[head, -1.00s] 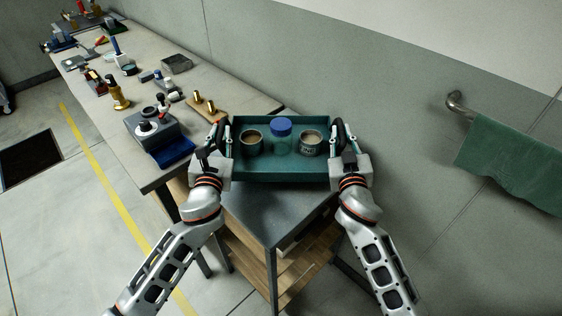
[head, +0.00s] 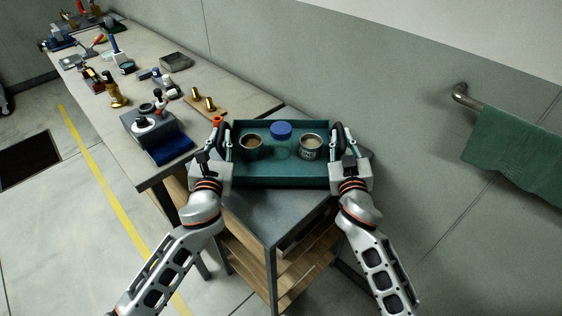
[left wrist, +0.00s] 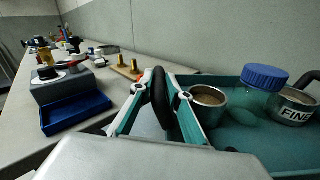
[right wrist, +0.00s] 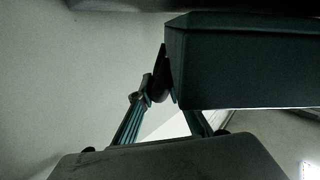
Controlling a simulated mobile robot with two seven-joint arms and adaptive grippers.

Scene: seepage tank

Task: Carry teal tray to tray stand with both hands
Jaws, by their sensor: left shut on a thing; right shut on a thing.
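The teal tray (head: 280,181) is level between my two grippers, over the grey-topped stand (head: 262,218) with wooden shelves. Whether it touches the top is unclear in the head view. It carries two cups (head: 251,147) (head: 311,147) with brownish contents and a clear blue-lidded jar (head: 281,131), all upright. My left gripper (head: 222,140) is shut on the black handle (left wrist: 160,97) at the tray's left end. My right gripper (head: 342,142) is shut on the handle at the right end. The tray's dark wall (right wrist: 240,65) fills much of the right wrist view.
A long bench (head: 150,172) with tools and fittings runs along the wall at left. A grey block with a blue tray (head: 168,149) stands near the bench's front end. A green towel (head: 515,155) hangs from a wall rail at right. A yellow line (head: 105,190) crosses the floor.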

